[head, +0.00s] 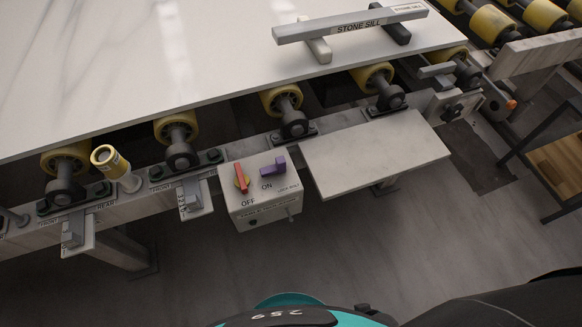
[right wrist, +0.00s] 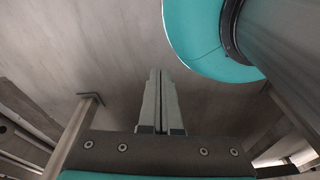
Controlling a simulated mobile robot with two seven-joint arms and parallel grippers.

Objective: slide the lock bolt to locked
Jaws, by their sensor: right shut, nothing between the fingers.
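A grey control box (head: 262,208) is fixed to the front rail of the roller table. My left gripper is in neither view.
A white stone slab (head: 180,50) lies on yellow rollers (head: 282,98), with a sill bar (head: 345,28) on top. A flat pale shelf (head: 375,155) sits right of the box. Grey clamp brackets (head: 190,197) line the rail to the left. The floor in front is clear.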

